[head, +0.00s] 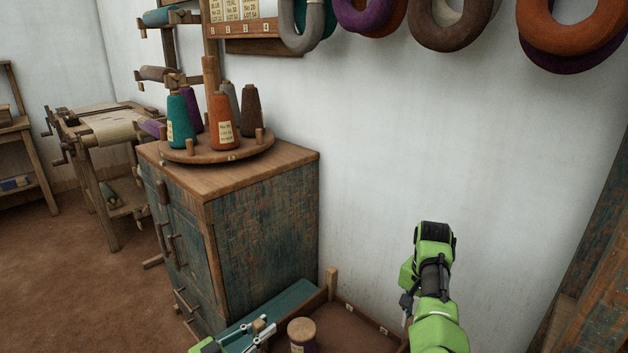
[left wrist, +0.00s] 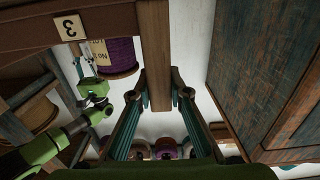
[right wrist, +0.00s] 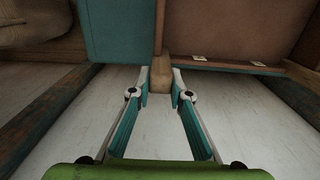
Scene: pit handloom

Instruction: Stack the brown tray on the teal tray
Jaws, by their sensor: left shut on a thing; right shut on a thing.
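The brown tray (head: 340,320) is low at the bottom of the head view, with a spool (head: 302,333) standing in it. My left gripper (head: 264,328) is at its left side; in the left wrist view it is shut on a wooden upright (left wrist: 156,55) beside a wall marked 3. My right gripper (right wrist: 160,92) is shut on a wooden post (right wrist: 161,73) between a brown tray floor and a teal surface (right wrist: 120,30). Its fingers are hidden in the head view. Teal (head: 285,302) also shows left of the brown tray; I cannot tell whether both belong to one tray.
A worn wooden cabinet (head: 265,240) stands close on the left, carrying a round stand with several yarn cones. The white wall (head: 420,150) is right behind the trays. A worn wooden frame (head: 595,260) rises at the right. Yarn hanks hang above.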

